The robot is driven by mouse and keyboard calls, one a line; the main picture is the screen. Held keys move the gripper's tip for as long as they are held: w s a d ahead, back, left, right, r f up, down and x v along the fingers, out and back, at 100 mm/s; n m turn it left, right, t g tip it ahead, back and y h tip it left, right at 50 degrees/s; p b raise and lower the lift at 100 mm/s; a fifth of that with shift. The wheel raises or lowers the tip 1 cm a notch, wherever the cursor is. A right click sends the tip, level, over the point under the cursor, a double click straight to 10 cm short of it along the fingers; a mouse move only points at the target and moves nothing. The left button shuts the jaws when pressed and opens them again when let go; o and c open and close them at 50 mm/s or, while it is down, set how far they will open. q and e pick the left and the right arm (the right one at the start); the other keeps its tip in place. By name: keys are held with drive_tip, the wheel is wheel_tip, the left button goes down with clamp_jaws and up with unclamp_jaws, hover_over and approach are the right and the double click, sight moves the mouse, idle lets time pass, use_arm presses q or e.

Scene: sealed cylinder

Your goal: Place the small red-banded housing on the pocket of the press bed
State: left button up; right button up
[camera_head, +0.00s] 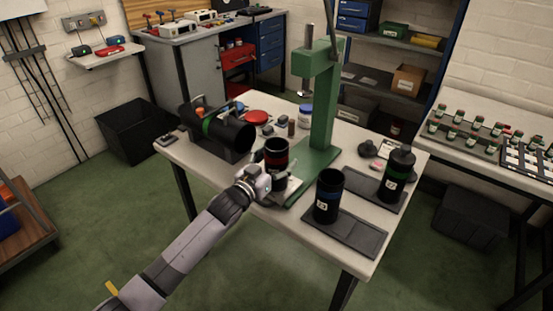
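The small red-banded housing (275,151) is a black, open-topped cylinder, upright in front of the green press (322,105). My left gripper (266,164) is at its lower near side, with dark fingers around it, and looks shut on it. The press bed (318,160) is a green base under the column. A pale plate (293,187) shows on its near end, beside the housing. The gripper and housing hide the pocket, and I cannot tell whether the housing touches the bed. My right gripper is not in view.
A blue-banded cylinder (328,195) stands on a dark tray (347,236) at the front right. A large black cylinder (230,133) lies at the left. Small jars and lids crowd the table's back.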

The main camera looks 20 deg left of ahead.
use_arm(q)
drive_tip(key=shift+r, duration=0.1)
drive_tip(key=v, duration=1.2)
drive_tip(key=shift+b, duration=0.3)
drive_tip(key=s+f+g+y, duration=0.1)
drive_tip(key=s+f+g, duration=0.3)
drive_tip(key=f, duration=0.9)
drive_tip(key=s+f+n+g+y, duration=0.1)
drive_tip(key=s+f, duration=0.6)
drive_tip(key=f, duration=0.7)
drive_tip(key=s+f+g+y, duration=0.1)
drive_tip(key=s+f+g, duration=0.3)
drive_tip(key=f, duration=0.9)
drive_tip(key=s+f+g, duration=0.2)
drive_tip(key=s+f, duration=0.4)
drive_tip(key=s, duration=0.5)
drive_tip(key=s+f+g+y, duration=0.1)
drive_tip(key=s+f+g, duration=0.2)
drive_tip(key=s+f, duration=0.3)
drive_tip(key=s+f+g, duration=0.2)
drive_tip(key=s+f, duration=0.4)
drive_tip(key=s, duration=1.1)
drive_tip(key=shift+a+f+y, duration=0.15)
drive_tip(key=shift+a+y, duration=0.1)
drive_tip(key=shift+y, duration=0.05)
